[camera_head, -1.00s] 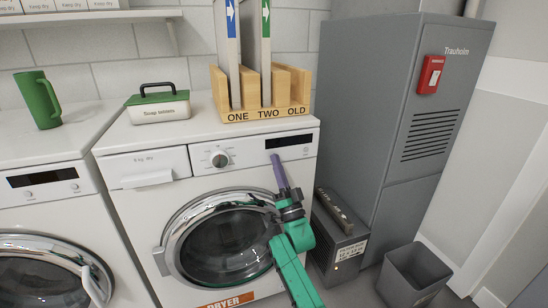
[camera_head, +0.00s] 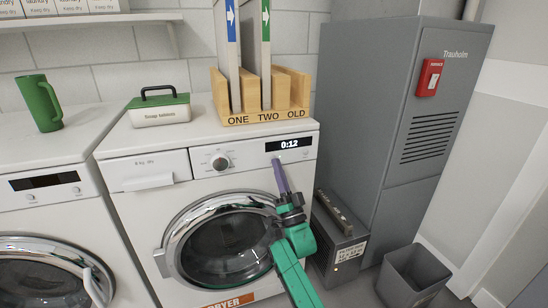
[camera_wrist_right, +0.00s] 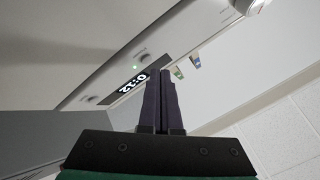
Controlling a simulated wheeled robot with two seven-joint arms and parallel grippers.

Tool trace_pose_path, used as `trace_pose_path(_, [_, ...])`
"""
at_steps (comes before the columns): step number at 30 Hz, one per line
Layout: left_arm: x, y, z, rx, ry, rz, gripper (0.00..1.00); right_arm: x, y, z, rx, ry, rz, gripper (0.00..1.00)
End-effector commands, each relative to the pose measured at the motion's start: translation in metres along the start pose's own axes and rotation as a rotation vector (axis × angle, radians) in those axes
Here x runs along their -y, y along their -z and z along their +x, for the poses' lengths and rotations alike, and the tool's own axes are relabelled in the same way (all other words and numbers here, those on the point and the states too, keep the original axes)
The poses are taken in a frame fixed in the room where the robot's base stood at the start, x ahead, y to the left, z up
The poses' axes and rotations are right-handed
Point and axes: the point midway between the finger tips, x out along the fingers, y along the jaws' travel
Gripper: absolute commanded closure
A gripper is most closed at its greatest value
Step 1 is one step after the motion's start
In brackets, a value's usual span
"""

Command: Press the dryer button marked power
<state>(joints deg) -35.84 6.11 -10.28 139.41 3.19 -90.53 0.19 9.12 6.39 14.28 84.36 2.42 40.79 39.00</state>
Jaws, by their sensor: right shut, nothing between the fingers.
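The dryer (camera_head: 205,120) is the white machine in the middle of the head view, with an orange DRYER label (camera_head: 229,302) low on its front. Its display (camera_head: 289,144) is lit and reads 0:12, and it also shows in the right wrist view (camera_wrist_right: 132,82). A small green light (camera_wrist_right: 135,67) glows beside the display there. My right gripper (camera_head: 277,163) is shut and empty, its purple fingers pointing up at the panel just below the display. Whether the tips touch the panel is unclear, and no power marking is readable. My left gripper is out of view.
A second white machine (camera_head: 40,160) stands at the left. A wooden rack (camera_head: 265,117) and a green-lidded box (camera_head: 160,114) are on the dryer. A grey cabinet (camera_head: 420,120), a dark grey box (camera_head: 325,240) and a bin (camera_head: 415,280) stand at the right.

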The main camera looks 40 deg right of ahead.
Motion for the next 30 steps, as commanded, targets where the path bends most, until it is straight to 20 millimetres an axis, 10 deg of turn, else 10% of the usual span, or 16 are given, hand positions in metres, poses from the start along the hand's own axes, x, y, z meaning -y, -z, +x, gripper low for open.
trace_pose_path(30, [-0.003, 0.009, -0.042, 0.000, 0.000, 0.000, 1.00, 0.030, 0.030, -0.042, 0.000, 0.000, 0.000, 1.00])
